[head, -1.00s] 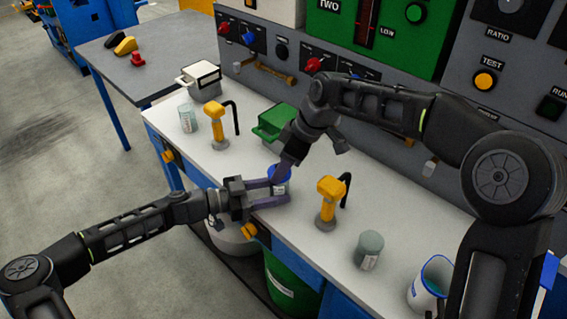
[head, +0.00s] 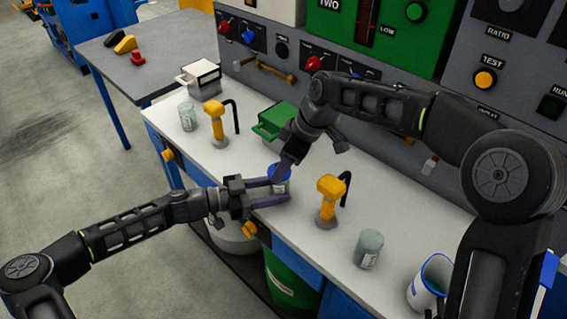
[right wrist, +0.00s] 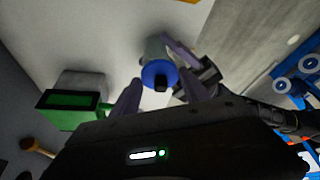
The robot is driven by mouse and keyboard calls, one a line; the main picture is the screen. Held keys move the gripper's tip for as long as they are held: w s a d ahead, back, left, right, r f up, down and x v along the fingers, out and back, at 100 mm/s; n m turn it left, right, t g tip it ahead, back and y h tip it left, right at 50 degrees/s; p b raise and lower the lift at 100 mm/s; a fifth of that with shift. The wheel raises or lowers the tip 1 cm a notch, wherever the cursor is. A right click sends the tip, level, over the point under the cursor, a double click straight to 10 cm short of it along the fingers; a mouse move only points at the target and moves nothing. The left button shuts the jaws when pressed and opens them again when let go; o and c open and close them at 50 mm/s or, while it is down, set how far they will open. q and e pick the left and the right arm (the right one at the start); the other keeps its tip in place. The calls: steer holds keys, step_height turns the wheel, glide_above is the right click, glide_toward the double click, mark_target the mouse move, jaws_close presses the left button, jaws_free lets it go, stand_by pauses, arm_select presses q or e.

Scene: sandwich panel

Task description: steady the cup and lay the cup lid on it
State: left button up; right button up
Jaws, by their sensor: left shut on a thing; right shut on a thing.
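The cup (head: 281,187) is a small grey-white cup standing upright on the white bench top. My left gripper (head: 278,191) reaches in from the left, with its purple fingers closed on the sides of the cup. The blue cup lid (head: 272,171) is over the cup's mouth; in the right wrist view the lid (right wrist: 159,73) shows a dark knob and covers most of the cup (right wrist: 155,46). My right gripper (head: 280,172) comes down from above and is shut on the lid. I cannot tell whether the lid touches the rim.
A yellow-topped dispenser (head: 329,200) stands just right of the cup, and another (head: 216,124) is farther left. A green box (head: 273,122) is behind. A grey canister (head: 369,249) and a white jug (head: 430,284) stand at the front right. The bench's front edge is close.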

stand_by(0.3)
steer(key=o, duration=1.9)
steer(key=shift+r, duration=0.1)
steer(key=shift+r, duration=3.45)
arm_select(q)
steer(key=o, duration=0.8)
steer(key=shift+o, duration=0.2)
